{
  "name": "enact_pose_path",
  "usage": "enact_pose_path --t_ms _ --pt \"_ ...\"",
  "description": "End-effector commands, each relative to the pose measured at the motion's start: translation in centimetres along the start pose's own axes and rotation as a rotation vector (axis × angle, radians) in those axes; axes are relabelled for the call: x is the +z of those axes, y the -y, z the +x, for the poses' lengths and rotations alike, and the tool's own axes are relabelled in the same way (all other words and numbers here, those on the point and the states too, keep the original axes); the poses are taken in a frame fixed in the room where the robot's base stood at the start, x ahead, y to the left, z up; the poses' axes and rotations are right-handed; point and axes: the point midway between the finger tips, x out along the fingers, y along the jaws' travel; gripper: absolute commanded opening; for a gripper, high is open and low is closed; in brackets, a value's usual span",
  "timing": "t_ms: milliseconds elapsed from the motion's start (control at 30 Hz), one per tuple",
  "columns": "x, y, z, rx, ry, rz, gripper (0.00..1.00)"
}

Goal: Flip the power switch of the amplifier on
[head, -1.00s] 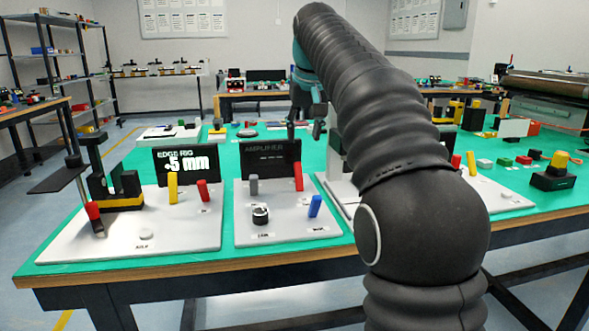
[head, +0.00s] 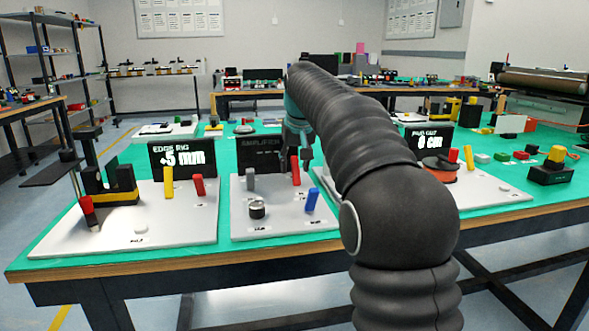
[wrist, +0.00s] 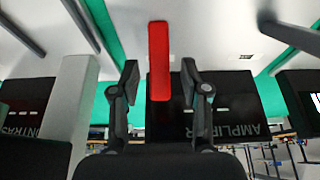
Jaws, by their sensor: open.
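The amplifier is a white panel (head: 280,228) with a black AMPLIFIER display (head: 250,152) at its back. It carries a red lever (head: 295,172), a grey lever (head: 250,178), a blue lever (head: 312,200) and a silver-black knob (head: 257,209). Their small labels are unreadable, so I cannot tell which is marked power. My gripper (head: 299,157) is open, just at the red lever's top. In the wrist view the red lever (wrist: 159,45) appears between the two spread fingers (wrist: 159,82), with a gap on each side. The grey lever (wrist: 70,110) stands to the left there.
An edge rig panel (head: 125,225) with yellow and red levers stands left of the amplifier. Another panel (head: 490,190) with a display and levers stands to the right, partly behind my arm. Green table surface (head: 240,258) shows in front of the amplifier.

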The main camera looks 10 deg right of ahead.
Motion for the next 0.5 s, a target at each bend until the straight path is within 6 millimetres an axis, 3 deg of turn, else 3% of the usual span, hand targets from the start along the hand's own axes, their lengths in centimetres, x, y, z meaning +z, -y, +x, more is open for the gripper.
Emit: enact_pose_path --t_ms 133,433,500 --pt "0.05 -0.02 0.95 0.000 0.002 0.000 0.46" --pt "0.02 -0.03 1.10 0.000 0.001 0.000 0.46" --pt "0.02 -0.03 1.10 0.000 0.001 0.000 0.31"
